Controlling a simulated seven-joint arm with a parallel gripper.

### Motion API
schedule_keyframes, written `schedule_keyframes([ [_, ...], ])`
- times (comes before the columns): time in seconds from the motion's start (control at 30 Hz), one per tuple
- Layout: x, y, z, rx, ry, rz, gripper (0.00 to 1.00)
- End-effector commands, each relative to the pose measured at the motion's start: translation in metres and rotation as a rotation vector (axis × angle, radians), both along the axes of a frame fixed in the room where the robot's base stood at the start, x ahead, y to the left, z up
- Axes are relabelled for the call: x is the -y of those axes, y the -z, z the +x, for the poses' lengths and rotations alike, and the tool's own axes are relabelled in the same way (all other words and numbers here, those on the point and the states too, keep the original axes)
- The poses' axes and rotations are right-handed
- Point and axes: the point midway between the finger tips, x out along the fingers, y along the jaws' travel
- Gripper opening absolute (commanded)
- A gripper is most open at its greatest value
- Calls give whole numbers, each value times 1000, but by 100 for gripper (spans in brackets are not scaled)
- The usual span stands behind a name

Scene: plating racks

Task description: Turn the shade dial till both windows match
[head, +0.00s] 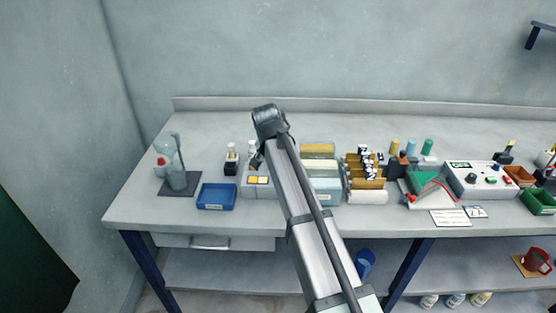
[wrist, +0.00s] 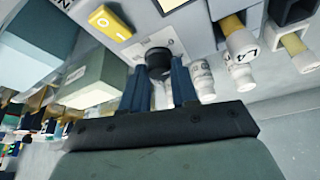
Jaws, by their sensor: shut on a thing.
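A grey box (head: 257,189) stands on the bench, with two small yellow-orange windows (head: 257,180) side by side on its front. They look close in shade, but they are too small to compare surely. In the wrist view, the black round shade dial (wrist: 158,60) sits on the box's pale panel. My gripper (wrist: 157,70) has its two blue fingers on either side of the dial, shut on it. A yellow rocker switch (wrist: 109,22) is beside the dial. In the head view my arm hides part of the box, and the dial cannot be made out.
A blue tray (head: 216,197) and a clear bottle on a dark mat (head: 178,190) stand to the left. White-capped vials (wrist: 240,45) are close beside my fingers. Racks with yellow plates (head: 365,180) and a white control box (head: 480,180) stand to the right.

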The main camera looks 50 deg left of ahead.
Motion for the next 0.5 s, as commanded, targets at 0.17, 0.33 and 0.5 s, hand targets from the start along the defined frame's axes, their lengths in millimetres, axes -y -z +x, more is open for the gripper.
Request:
schedule_keyframes([
  [0.17, -2, 0, 0, 0, 153, -2, 0],
  [0.33, -3, 0, -1, 0, 277, -1, 0],
  [0.5, -3, 0, -1, -2, 367, 0, 0],
])
